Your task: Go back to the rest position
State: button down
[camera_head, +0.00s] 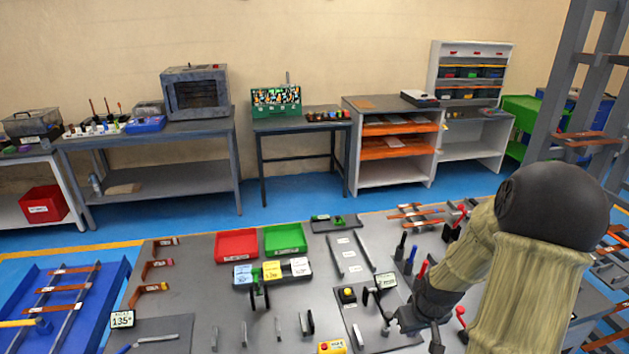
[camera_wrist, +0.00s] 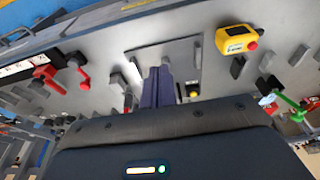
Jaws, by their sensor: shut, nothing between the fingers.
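My gripper (camera_head: 404,320) is over the right part of the grey workbench (camera_head: 205,290) in the head view, with my arm reaching in from the right. In the wrist view the two dark fingers of my gripper (camera_wrist: 157,88) are together, with nothing seen between them. They are in front of a grey plate on the bench. I cannot tell the exact height of the fingertips above the bench. My arm hides part of the bench's right side in the head view.
Near my gripper stand red and blue handles (camera_head: 399,247), a small display (camera_head: 386,281) and a yellow button (camera_head: 347,293). A yellow box with a red button (camera_wrist: 237,38) shows in the wrist view. Red (camera_head: 237,246) and green (camera_head: 285,238) bins lie farther back. Blue floor (camera_head: 290,207) is open behind.

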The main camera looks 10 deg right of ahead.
jog(key=s+a+r, duration=0.3)
jog(key=a+r, duration=0.1)
jog(key=a, duration=0.4)
jog(key=s+a+r, duration=0.4)
jog(key=a+r, duration=0.1)
jog(key=a, duration=0.3)
jog(key=shift+s+r, duration=0.1)
jog(key=shift+d, duration=0.1)
